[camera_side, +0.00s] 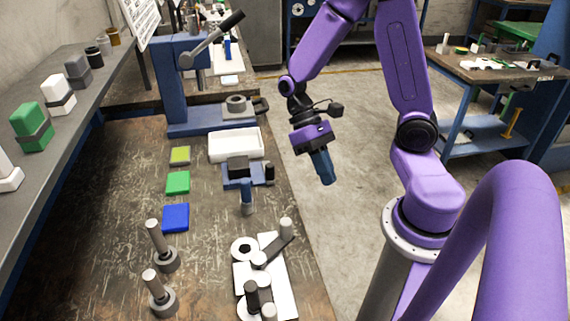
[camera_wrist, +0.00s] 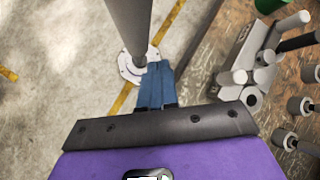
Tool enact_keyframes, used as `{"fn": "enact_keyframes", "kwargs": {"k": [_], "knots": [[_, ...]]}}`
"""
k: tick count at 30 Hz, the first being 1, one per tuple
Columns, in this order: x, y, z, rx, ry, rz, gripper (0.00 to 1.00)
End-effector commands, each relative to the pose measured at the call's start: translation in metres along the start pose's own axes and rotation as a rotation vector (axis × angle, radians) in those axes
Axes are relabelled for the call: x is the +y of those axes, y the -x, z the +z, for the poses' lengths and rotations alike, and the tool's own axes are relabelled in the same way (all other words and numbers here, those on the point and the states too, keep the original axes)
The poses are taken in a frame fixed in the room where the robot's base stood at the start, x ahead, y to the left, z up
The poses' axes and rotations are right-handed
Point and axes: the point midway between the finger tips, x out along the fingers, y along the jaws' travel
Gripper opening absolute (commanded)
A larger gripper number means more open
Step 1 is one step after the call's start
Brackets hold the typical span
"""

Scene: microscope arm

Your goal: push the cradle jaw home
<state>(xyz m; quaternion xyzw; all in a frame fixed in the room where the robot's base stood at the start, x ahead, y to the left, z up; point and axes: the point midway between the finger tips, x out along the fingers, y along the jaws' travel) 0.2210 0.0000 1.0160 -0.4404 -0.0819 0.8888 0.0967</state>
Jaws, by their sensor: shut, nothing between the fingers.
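What looks like the cradle is a small blue fixture (camera_side: 232,183) on the bench in the side view, in front of a white tray. A dark grey block (camera_side: 238,164) sits on it, and a dark part (camera_side: 269,173) stands at its right end. I cannot tell which part is the jaw or how far it is in. My gripper (camera_side: 326,182) has blue fingers, shut and empty, pointing down to the right of the fixture, past the bench edge and apart from it. The wrist view shows the shut fingers (camera_wrist: 156,70) over the floor; the fixture is not identifiable there.
A white tray (camera_side: 236,145) and blue press (camera_side: 190,90) stand behind. A blue-and-grey post (camera_side: 247,198) stands in front of the fixture. A white plate assembly (camera_side: 283,290) with upright pegs is nearer. Coloured pads (camera_side: 176,218) lie left. Space right of the bench is open floor.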

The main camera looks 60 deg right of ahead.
Motion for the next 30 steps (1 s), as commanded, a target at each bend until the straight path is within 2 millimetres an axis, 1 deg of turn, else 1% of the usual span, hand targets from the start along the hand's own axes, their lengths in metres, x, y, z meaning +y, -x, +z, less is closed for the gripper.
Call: {"fn": "enact_keyframes", "kwargs": {"k": [1,6,11,17,23,30], "knots": [[0.006,0.001,-0.006,-0.028,-0.068,-0.059,0.0],[0.02,0.005,-0.024,-0.109,-0.258,-0.26,0.0],[0.037,0.01,-0.042,-0.174,-0.422,-0.467,0.0],[0.065,0.017,-0.063,-0.244,-0.609,-0.749,0.0],[0.101,0.022,-0.083,-0.294,-0.769,-1.051,0.0],[0.152,0.023,-0.101,-0.327,-0.927,-1.431,0.0]]}}
